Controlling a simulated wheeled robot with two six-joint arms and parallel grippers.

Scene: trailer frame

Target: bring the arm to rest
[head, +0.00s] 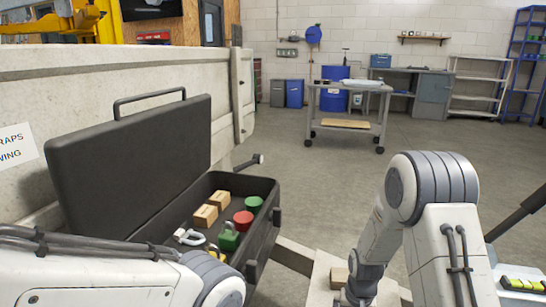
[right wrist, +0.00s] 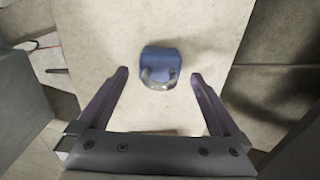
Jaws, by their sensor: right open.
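My right arm (head: 430,200) stands bent at the right of the head view, its elbow raised and its forearm reaching down. In the right wrist view my right gripper (right wrist: 160,74) is open, with its two fingers spread wide and nothing between them that I can see held. A blue object with a metal loop, like a padlock (right wrist: 160,60), lies on a pale surface (right wrist: 210,25) beyond the fingertips. My left arm (head: 90,278) crosses the lower left of the head view; its gripper is out of the picture.
An open black toolbox (head: 264,235) holds two cardboard boxes (head: 212,207), a green padlock (head: 229,238), a shackle, and red and green round pieces. A small brown block (head: 339,277) sits by my right forearm. A grey cart (head: 345,95) stands farther back on clear floor.

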